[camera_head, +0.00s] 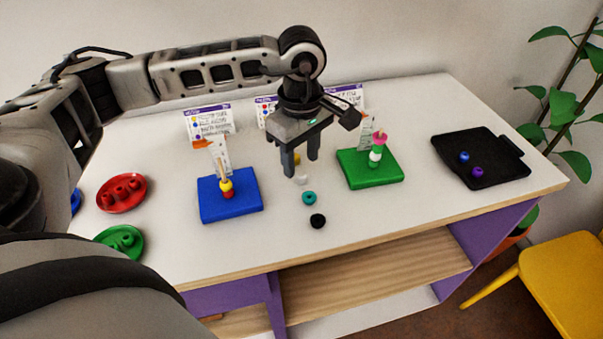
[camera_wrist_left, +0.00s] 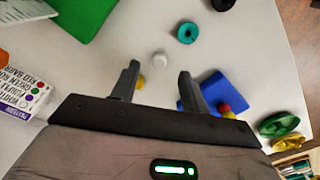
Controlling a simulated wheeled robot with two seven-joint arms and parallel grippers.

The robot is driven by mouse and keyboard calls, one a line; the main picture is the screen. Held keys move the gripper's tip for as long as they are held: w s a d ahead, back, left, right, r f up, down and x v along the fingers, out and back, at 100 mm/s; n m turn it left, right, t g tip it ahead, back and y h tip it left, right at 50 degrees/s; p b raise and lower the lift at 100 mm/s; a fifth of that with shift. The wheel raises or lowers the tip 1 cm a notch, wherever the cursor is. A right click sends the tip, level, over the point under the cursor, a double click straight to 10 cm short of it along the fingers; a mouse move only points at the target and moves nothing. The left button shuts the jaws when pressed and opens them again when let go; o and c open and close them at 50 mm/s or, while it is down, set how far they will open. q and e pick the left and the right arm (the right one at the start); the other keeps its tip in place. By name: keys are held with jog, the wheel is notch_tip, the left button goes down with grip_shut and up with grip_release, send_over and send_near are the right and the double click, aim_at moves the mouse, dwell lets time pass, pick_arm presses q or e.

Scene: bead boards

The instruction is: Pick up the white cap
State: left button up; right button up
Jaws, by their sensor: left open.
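The white cap (camera_head: 303,179) lies on the table between the blue board and the green board, close by my left gripper's fingertips. In the left wrist view the white cap (camera_wrist_left: 158,59) is small and round, just beyond the gap between the fingers. My left gripper (camera_head: 301,167) points down above the table, its fingers apart and nothing between them. It also shows in the left wrist view (camera_wrist_left: 159,70). A yellow bead (camera_head: 297,158) is partly hidden behind the fingers. My right gripper is not in view.
A teal bead (camera_head: 309,198) and a black bead (camera_head: 318,221) lie nearer the front edge. The blue board (camera_head: 241,205) and green board (camera_head: 365,182) hold stacked beads. A black tray (camera_head: 505,172) stands right; red (camera_head: 122,205) and green (camera_head: 135,255) dishes stand left. Cards stand behind.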

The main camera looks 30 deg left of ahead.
aim_at(302, 174)
pick_arm(q)
notch_tip(302, 174, down, 3)
jog(key=shift+f, duration=0.2)
jog(key=shift+c, duration=0.4)
grip_shut()
jog(key=shift+r, duration=0.1)
